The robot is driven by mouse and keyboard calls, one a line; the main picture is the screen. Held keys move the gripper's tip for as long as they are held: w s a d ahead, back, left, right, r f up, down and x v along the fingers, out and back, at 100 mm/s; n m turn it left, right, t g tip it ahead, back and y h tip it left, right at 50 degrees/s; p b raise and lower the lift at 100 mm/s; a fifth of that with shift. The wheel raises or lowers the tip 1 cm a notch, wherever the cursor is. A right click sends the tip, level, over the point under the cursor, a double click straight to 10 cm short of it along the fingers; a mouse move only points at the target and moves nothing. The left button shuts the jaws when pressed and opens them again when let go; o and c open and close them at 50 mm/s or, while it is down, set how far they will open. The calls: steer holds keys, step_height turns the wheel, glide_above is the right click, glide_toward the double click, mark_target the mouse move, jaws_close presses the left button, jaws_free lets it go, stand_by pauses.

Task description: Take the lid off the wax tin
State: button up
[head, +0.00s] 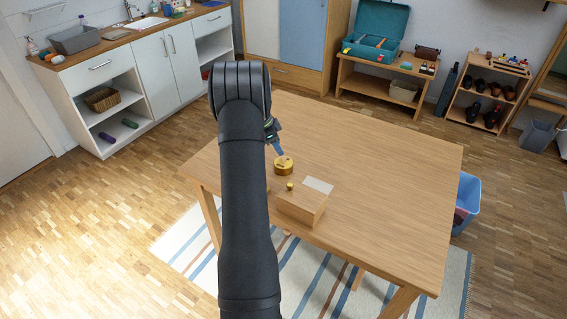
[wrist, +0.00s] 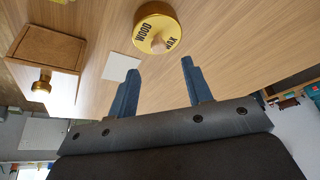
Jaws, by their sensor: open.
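The wax tin (head: 283,168) is a round gold tin on the table, left of the table's middle. In the wrist view the tin (wrist: 150,12) shows "WOOD WAX" lettering on its lid (wrist: 172,24), and a small pale wooden knob (wrist: 158,45) stands up from the lid. The lid sits on the tin. My gripper (wrist: 158,75) is open, with its two blue fingers apart and nothing between them. The tin lies ahead of the fingertips, roughly in line with the gap. In the head view my gripper (head: 280,152) is just above and behind the tin, partly hidden by my arm.
A small wooden box (head: 302,208) with a brass knob (wrist: 42,82) stands near the front of the table (head: 390,170). The table's right side is clear. A blue bin (head: 467,195) stands beyond its right edge.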

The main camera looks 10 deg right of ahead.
mark_target(283, 158)
steer(key=shift+a+x, duration=0.2)
steer(key=shift+x, duration=2.9)
steer(key=shift+f, duration=0.1)
steer(key=shift+c, duration=0.3)
jaws_close()
